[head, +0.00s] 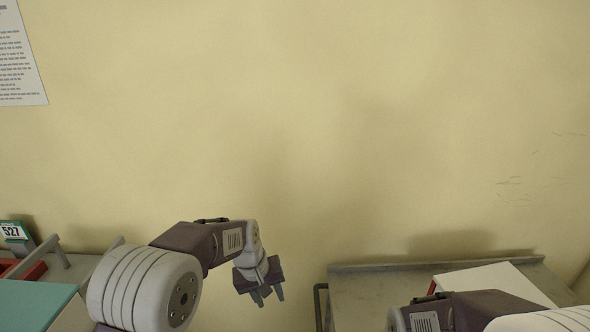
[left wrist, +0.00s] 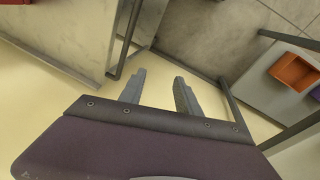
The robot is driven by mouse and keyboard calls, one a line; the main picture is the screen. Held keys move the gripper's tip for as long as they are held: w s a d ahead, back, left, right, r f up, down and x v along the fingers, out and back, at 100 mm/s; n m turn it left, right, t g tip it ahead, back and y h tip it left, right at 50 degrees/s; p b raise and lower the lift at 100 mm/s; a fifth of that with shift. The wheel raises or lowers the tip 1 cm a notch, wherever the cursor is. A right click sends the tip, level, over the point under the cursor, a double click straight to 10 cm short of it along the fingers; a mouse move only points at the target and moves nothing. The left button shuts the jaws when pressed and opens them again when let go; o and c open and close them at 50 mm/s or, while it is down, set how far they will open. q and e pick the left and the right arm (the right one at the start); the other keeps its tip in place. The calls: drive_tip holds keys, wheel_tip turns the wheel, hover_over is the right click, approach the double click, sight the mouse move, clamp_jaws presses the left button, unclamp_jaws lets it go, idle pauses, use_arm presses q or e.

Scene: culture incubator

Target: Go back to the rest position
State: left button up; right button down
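My left gripper (head: 268,294) hangs in front of the yellow wall, in the gap between the left bench and the right table, fingers pointing down. In the left wrist view its two grey fingers (left wrist: 160,92) are apart with nothing between them. My right arm comes in at the lower right of the head view, over the right table. The right gripper itself does not show.
A grey table (head: 360,291) with a white box-like thing (head: 490,283) stands at the right. At the left are a teal-topped surface (head: 30,303), a red rack (head: 32,271) and a "527" sign (head: 13,232). An orange bin (left wrist: 293,73) shows in the left wrist view.

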use_arm(q)
drive_tip(key=s+a+f+m+y, duration=0.1)
drive_tip(key=s+a+f, duration=0.1)
drive_tip(key=s+a, duration=0.3)
drive_tip(key=s+a+f+m, duration=0.1)
drive_tip(key=s+a, duration=0.5)
drive_tip(key=s, duration=0.7)
drive_tip(key=shift+s+a+f+g+y, duration=0.3)
drive_tip(key=shift+s+f+y, duration=0.1)
drive_tip(key=shift+f, duration=0.25)
drive_tip(key=shift+d, duration=0.1)
